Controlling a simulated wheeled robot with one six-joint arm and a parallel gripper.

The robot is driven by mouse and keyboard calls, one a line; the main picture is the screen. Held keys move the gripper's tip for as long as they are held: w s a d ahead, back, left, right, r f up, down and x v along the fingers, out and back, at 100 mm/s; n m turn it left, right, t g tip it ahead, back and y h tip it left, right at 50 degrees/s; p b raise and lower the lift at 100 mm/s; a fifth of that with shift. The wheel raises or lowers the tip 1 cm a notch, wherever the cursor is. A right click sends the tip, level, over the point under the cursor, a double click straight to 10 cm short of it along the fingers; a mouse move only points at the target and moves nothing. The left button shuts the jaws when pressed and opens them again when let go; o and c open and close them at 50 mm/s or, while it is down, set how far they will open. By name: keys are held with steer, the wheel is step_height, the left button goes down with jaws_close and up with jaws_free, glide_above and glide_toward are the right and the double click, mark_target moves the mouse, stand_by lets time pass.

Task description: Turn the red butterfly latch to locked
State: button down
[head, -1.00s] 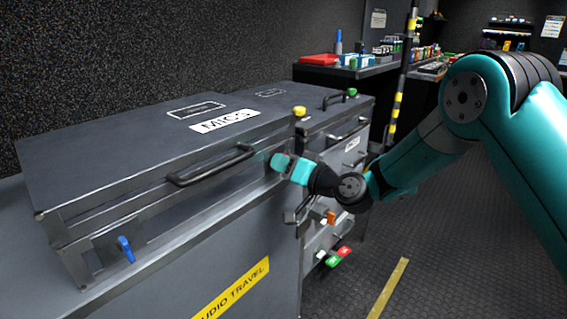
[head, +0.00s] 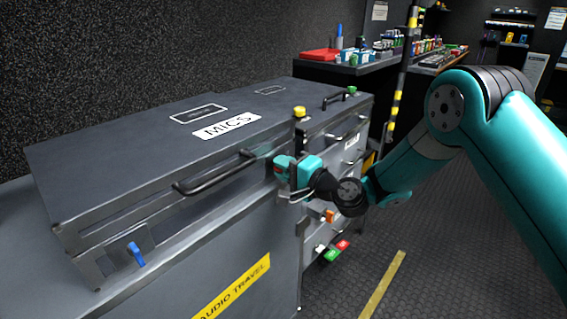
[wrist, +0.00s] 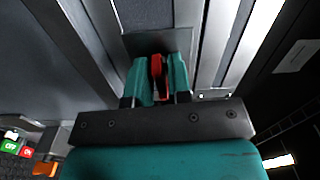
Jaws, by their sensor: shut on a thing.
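The red butterfly latch (wrist: 157,68) shows in the wrist view between the two teal fingers of my gripper (wrist: 159,82). The fingers are shut on it, one on each side. A grey metal plate (wrist: 155,43) lies behind the latch. In the head view my gripper (head: 285,168) is at the right end of the front of the dark case labelled MICS (head: 130,150). There the latch is mostly hidden by the fingers, with only a trace of red showing.
A blue latch (head: 136,255) is on the case's left front. A black handle (head: 215,175) sticks out from the front. A yellow knob (head: 299,112) stands near the right corner. Open floor is at right.

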steer(key=shift+m, duration=0.6)
steer(key=c, duration=1.2)
jaws_free()
steer(key=shift+d, duration=0.1)
steer(key=shift+c, duration=0.2)
steer(key=b+v, duration=1.1)
steer(key=v, duration=0.6)
steer(key=shift+b, duration=0.4)
steer(key=shift+s+d, duration=0.15)
